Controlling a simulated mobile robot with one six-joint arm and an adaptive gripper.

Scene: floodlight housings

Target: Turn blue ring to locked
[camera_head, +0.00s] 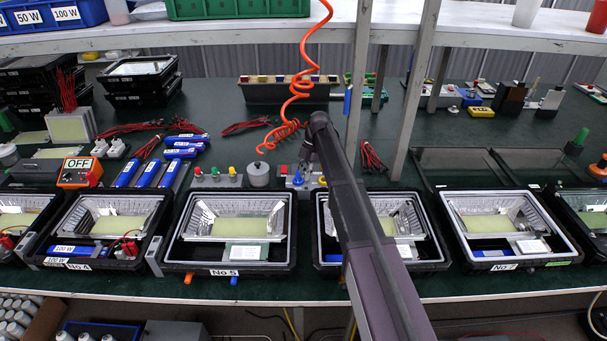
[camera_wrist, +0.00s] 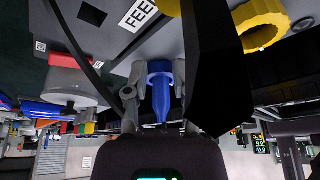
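In the wrist view a blue fitting with a round collar, the blue ring (camera_wrist: 160,69), tapers to a narrow tip. It sits between the two grey fingers of my gripper (camera_wrist: 153,88). The fingers stand apart on either side of it; I cannot tell whether both touch it. In the head view my gripper (camera_head: 307,165) is low over a small grey block at the back of the row of housings, with the blue ring (camera_head: 297,179) just below it. My arm hides part of this spot. No lock marking is readable.
A "FEE…" label (camera_wrist: 138,14) is partly cut off. An orange coiled hose (camera_head: 296,88) hangs close behind my gripper. Floodlight housings, such as No 5 (camera_head: 230,265), line the front.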

